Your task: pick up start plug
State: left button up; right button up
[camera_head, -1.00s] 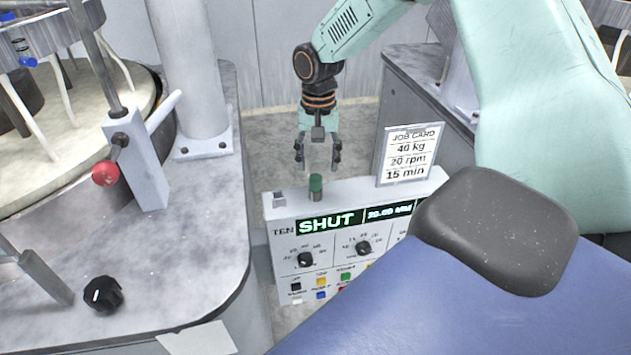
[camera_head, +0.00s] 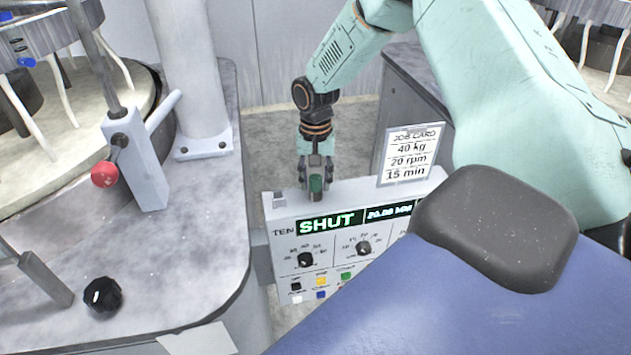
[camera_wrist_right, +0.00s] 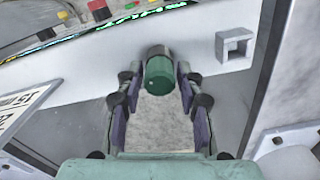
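The start plug (camera_head: 316,185) is a short cylinder with a green cap, upright on top of the white control box near its left end. In the right wrist view the plug (camera_wrist_right: 159,74) shows its green cap and a darker metallic part beyond it. My right gripper (camera_head: 315,172) has come down to the plug. In the right wrist view its fingers (camera_wrist_right: 157,85) are spread on both sides of the cap, with narrow gaps that look clear of it. Finger contact is hard to see in the head view. My left gripper is in neither view.
The control box (camera_head: 283,211) has a lit SHUT display. A job card (camera_head: 409,155) stands at its back right. A square socket (camera_wrist_right: 234,45) sits beside the plug. The polishing machine with a red knob (camera_head: 104,174) fills the left.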

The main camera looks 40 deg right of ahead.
jog(key=shift+a, duration=0.1)
jog(key=c, duration=0.3)
grip_shut()
jog(key=shift+r, duration=0.1)
